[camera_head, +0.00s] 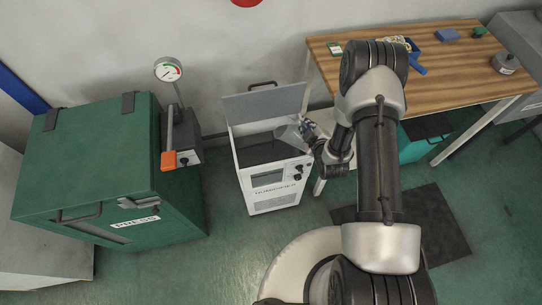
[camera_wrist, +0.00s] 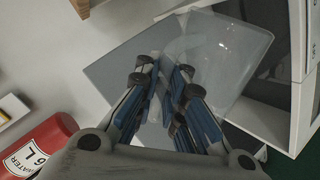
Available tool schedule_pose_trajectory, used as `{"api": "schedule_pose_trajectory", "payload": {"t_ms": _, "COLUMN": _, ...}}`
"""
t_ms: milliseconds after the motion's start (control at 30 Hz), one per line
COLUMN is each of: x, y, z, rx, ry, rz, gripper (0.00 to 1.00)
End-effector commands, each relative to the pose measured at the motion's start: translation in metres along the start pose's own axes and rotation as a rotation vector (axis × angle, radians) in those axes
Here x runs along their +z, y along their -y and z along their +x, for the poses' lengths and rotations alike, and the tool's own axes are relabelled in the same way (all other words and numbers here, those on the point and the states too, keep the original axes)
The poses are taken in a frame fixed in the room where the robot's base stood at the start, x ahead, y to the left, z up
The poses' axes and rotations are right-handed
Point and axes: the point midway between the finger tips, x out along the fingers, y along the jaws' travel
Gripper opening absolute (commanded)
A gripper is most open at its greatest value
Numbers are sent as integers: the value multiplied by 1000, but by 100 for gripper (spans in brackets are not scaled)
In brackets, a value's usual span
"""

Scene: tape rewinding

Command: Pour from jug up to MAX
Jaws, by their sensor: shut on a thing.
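A clear jug (camera_wrist: 215,52) fills the middle of the wrist view. My gripper (camera_wrist: 163,75) is shut on it, with blue-padded fingers. In the head view the jug (camera_head: 287,133) appears tilted at the right side of a white box's open top. The white box (camera_head: 272,192) has a raised grey lid (camera_head: 262,104), a dark opening, and a panel with knobs on its front. My gripper (camera_head: 308,131) is just right of the opening. I cannot make out a MAX mark, a water level or a stream.
A green cabinet (camera_head: 85,160) and a gauge (camera_head: 169,70) stand left of the box. A wooden workbench (camera_head: 440,65) with small items is at the right. A red container labelled WATER (camera_wrist: 45,143) shows in the wrist view. Floor is free in front of the box.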

Motion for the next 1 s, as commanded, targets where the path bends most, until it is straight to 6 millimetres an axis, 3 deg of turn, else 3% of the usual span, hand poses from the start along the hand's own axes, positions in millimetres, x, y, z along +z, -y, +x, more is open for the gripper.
{"api": "schedule_pose_trajectory", "payload": {"t_ms": 1000, "x": -6, "y": -3, "z": -1, "rx": 3, "ry": 22, "rz": -28, "gripper": 0}}
